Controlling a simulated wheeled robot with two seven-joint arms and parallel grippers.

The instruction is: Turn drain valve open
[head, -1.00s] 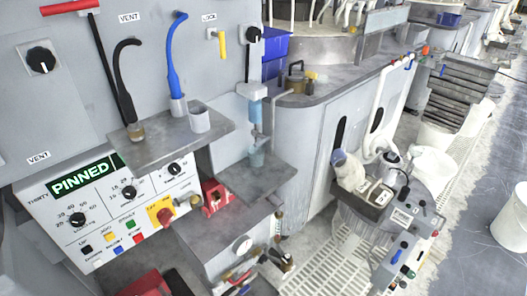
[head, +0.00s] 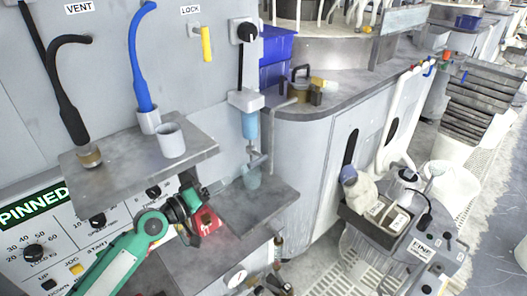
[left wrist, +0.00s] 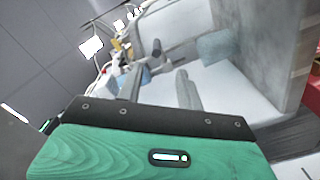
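A filter with a blue bowl (head: 249,125) hangs on the grey wall panel. A small grey fitting (head: 257,159), which may be the drain valve, is below it, above a translucent cup (head: 252,179) on a low grey shelf (head: 265,200). The valve's handle is too small to make out its setting. My left gripper (head: 214,190) is left of the cup and apart from it. In the left wrist view its two fingers (left wrist: 159,90) are spread with nothing held between them. A blue-grey piece (left wrist: 218,45) lies beyond them; I cannot tell what it is. My right gripper is out of view.
An upper shelf (head: 190,148) with cups and hoses juts out above my left arm. A red object (head: 208,221) sits just below the gripper. A gauge (head: 235,277) is below the low shelf. A rounded counter (head: 330,104) stands to the right.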

